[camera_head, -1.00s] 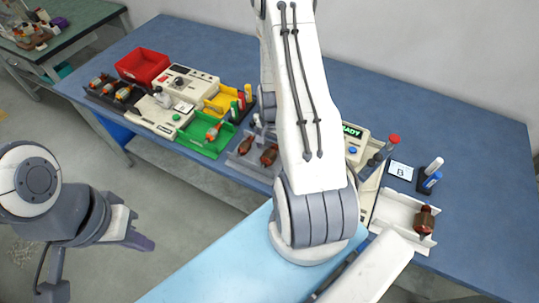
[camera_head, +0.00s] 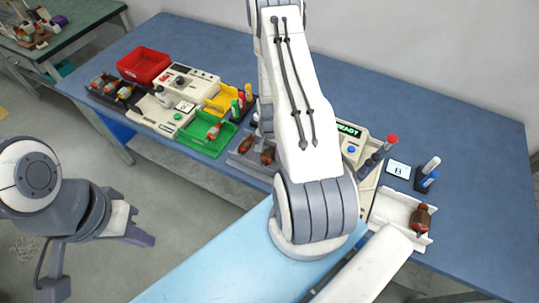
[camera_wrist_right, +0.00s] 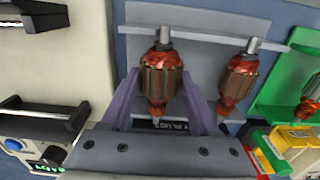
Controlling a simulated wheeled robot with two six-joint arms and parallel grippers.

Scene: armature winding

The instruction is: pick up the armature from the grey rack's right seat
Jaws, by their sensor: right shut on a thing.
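The grey rack (camera_wrist_right: 205,25) holds two copper-and-brown armatures side by side, shafts in its seats. In the right wrist view, my right gripper (camera_wrist_right: 160,84) has its purple fingers on both sides of the left-hand armature (camera_wrist_right: 161,76), shut on it. This is the right-seat one in the head view (camera_head: 268,156). The other armature (camera_wrist_right: 238,80) stands free beside it, and also shows in the head view (camera_head: 246,145). My arm hides most of the right gripper in the head view. My left gripper (camera_head: 140,228) hangs off the table's front; its opening is unclear.
A green bin (camera_head: 206,132) with an armature stands left of the rack, with yellow and red bins (camera_head: 145,66) behind. A winding machine with a lit display (camera_head: 349,130) stands right of it. A white tray (camera_head: 393,207) holds another armature (camera_head: 422,219). The table's back right is clear.

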